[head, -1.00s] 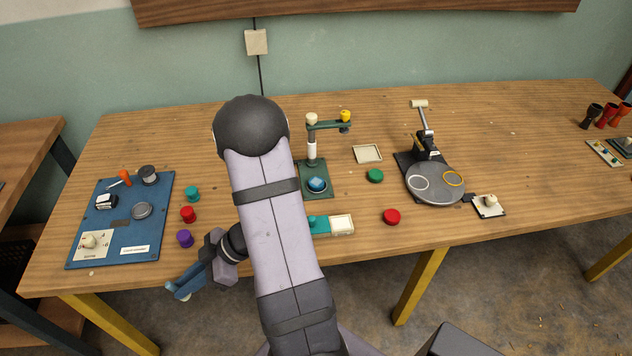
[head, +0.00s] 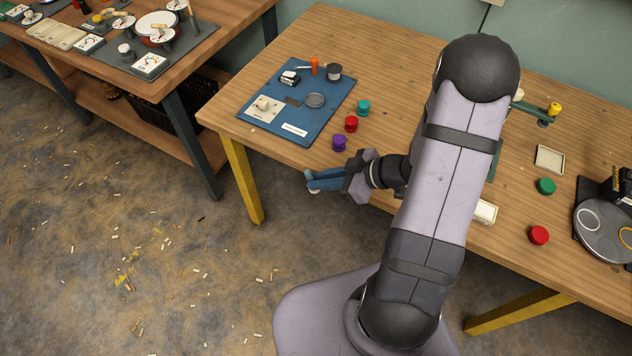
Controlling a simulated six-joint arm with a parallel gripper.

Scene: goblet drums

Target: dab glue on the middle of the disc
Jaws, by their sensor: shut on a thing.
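My gripper (head: 325,181) is in front of the table's near edge, below the purple knob-like piece (head: 339,143). Its blue fingers are shut on a small pale thing (head: 315,191), mostly hidden by them; I cannot tell what it is. A larger grey round plate (head: 606,236) with a white ring and a yellow ring is at the right edge, partly cut off. I cannot tell which is the task's disc. No glue is clearly recognisable.
The blue board also bears an orange-handled tool (head: 314,66), a dark cylinder (head: 334,72) and a dial plate (head: 263,108). Red (head: 351,124) and teal (head: 363,107) pieces stand beside it. My arm hides part of the table. A second bench (head: 160,90) is at upper left.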

